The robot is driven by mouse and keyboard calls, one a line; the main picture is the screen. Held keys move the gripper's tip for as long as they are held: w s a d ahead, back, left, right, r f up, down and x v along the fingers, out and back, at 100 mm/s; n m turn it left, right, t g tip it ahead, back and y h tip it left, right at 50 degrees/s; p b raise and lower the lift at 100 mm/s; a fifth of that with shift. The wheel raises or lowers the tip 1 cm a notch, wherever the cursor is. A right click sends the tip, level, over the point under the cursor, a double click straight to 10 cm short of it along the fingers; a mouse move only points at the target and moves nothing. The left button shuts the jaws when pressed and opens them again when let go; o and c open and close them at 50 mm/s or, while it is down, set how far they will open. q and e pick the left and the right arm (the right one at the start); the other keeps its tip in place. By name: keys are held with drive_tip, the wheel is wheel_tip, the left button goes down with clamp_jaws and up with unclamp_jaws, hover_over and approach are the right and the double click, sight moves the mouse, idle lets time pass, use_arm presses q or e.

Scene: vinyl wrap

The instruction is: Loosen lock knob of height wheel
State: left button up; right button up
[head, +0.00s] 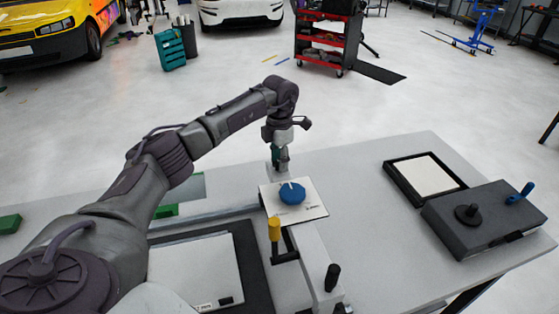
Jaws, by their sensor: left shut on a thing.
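A blue round knob (292,193) with a white pointer mark sits on a white plate (312,211) at the head of the machine arm on the table. My left gripper (281,165) points down just behind this plate, apart from the blue knob. It is shut on a small grey part at its fingertips. That part is too small and too covered to tell whether it is the lock knob. A black knob (333,277) stands nearer on the machine arm. My right gripper is out of view.
A dark box (485,222) with a black knob and a blue lever stands at the right. A black-framed white tray (398,177) lies behind it. A white sheet (190,268) lies on a dark bed at the left. The tabletop between machine and box is clear.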

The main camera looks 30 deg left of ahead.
use_arm(q)
drive_tip(key=n+b, duration=0.1)
drive_tip(key=n, duration=2)
drive_tip(key=shift+n, duration=0.5)
drive_tip(key=o, duration=1.1)
drive_tip(key=shift+o, duration=0.2)
wheel_tip(320, 180, up, 12)
